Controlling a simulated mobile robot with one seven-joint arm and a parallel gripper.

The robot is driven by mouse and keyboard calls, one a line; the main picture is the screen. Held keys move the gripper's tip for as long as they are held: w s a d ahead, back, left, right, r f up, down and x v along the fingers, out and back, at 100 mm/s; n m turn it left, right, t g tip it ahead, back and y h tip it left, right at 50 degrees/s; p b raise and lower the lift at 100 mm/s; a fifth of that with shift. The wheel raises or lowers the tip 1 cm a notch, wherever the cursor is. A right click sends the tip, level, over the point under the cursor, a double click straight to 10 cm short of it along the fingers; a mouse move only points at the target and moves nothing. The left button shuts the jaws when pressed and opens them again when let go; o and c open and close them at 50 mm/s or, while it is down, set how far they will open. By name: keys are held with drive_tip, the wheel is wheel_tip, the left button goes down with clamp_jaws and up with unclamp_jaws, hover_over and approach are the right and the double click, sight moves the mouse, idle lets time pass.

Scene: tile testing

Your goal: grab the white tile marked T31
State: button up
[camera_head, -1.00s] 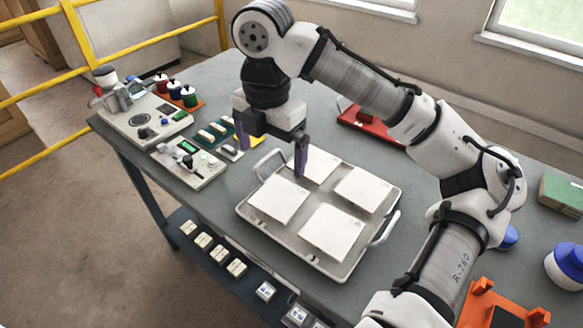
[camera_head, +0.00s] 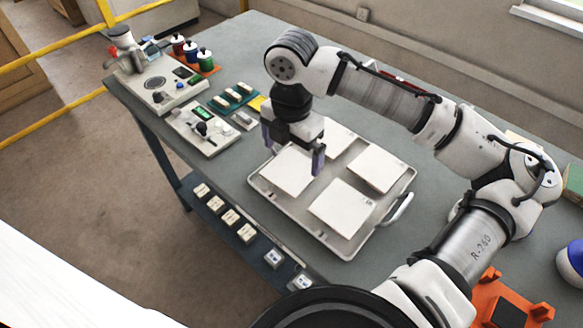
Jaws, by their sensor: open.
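Several white square tiles lie flat in a shallow metal tray (camera_head: 262,190) on the table. They are a left tile (camera_head: 286,176), a back tile (camera_head: 340,138), a right tile (camera_head: 376,168) and a front tile (camera_head: 343,207). Small dark marks show on some corners, too small to read, so I cannot tell which is T31. My gripper (camera_head: 292,148) points down with its purple fingers apart, open and empty. In the picture it overlaps the left tile's far edge and partly hides the back tile. Its height above them is unclear.
Test devices (camera_head: 202,128) and small bottles (camera_head: 191,50) stand left of the tray. An orange holder (camera_head: 510,308) and a blue-and-white object (camera_head: 572,262) are at right. Small blocks (camera_head: 230,217) line a lower shelf. Bare grey tabletop (camera_head: 235,185) borders the tray.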

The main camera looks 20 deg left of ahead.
sight(292, 170)
drive_tip(key=shift+s+f+p, duration=0.15)
drive_tip(key=shift+f+p, duration=0.2)
drive_tip(key=shift+f, duration=1.6)
drive_tip(key=c, duration=0.8)
drive_tip(key=shift+c, duration=0.2)
